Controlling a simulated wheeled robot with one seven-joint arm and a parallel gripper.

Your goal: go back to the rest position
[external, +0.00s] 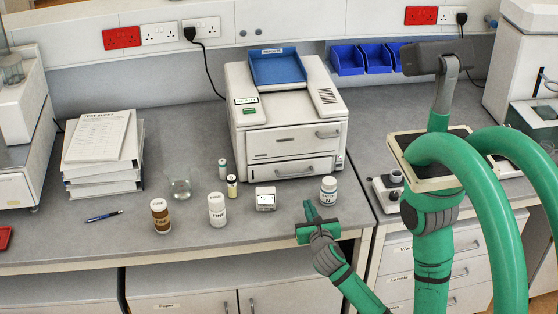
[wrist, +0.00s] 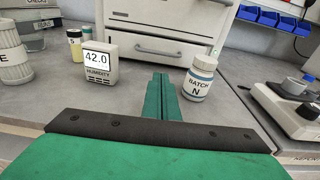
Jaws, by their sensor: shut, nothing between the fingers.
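My gripper (external: 311,210) is shut and empty. In the external view it is at the front edge of the bench, low over the worktop, left of and just in front of the white BATCH N bottle (external: 328,190). In the wrist view the green fingers (wrist: 162,98) are together and point toward the white machine's lower drawer (wrist: 165,45). The BATCH N bottle (wrist: 199,78) stands upright to their right, apart from them. The small humidity meter (wrist: 99,63), reading 42.0, stands to their left.
The white machine (external: 285,120) with a blue tray (external: 278,68) on top stands behind. Two larger jars, brown (external: 160,215) and white (external: 217,209), two small vials (external: 232,186) and a glass beaker (external: 179,183) stand left. A balance-like instrument (wrist: 290,105) is at right.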

